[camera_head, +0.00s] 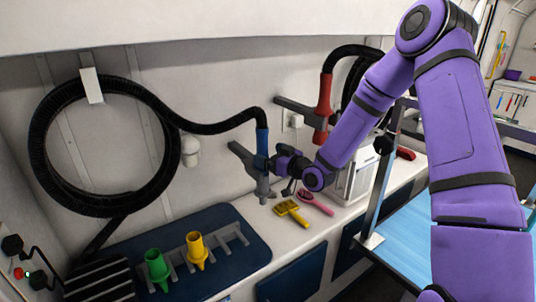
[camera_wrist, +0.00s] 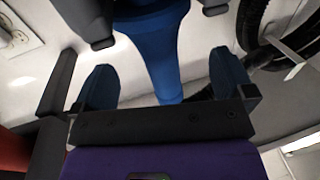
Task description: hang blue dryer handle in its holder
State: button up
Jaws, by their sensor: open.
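The blue dryer handle (camera_head: 262,140) stands upright against the back wall, its grey nozzle pointing down and a black hose joined to its top. It sits at the dark wall holder (camera_head: 243,155), which appears to be around it; my gripper hides part of the contact. In the wrist view the blue handle (camera_wrist: 158,50) runs between my spread fingers, with dark prongs on both sides of it farther off. My gripper (camera_wrist: 165,82) is open around the handle, with gaps on both sides. In the head view my gripper (camera_head: 274,163) reaches it from the right.
A red handle (camera_head: 323,95) hangs in a similar holder to the right. Below are a yellow brush (camera_head: 291,212) and a pink brush (camera_head: 315,202) on the counter. Green (camera_head: 156,268) and yellow (camera_head: 196,250) nozzles stand on a blue mat (camera_head: 232,224). A coiled black hose (camera_head: 38,150) hangs at left.

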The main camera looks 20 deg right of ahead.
jog(key=shift+v, duration=2.3)
jog(key=shift+r, duration=0.1)
jog(key=s+d+r+m+g+h, duration=0.1)
jog(key=s+d+r+g+h, duration=0.15)
jog(key=s+r+h, duration=0.35)
jog(key=s+d+r+m+g+h, duration=0.1)
jog(key=s+d+r+g+h, duration=0.2)
jog(key=s+r, duration=0.4)
jog(key=s+r+m+g, duration=0.2)
jog(key=s+r, duration=0.2)
jog(key=s, duration=0.8)
jog(key=s+r+m+g, duration=0.2)
jog(key=s+r+g, duration=0.1)
jog(key=s, duration=0.9)
jog(key=shift+a+r, duration=0.4)
jog(key=shift+r, duration=0.15)
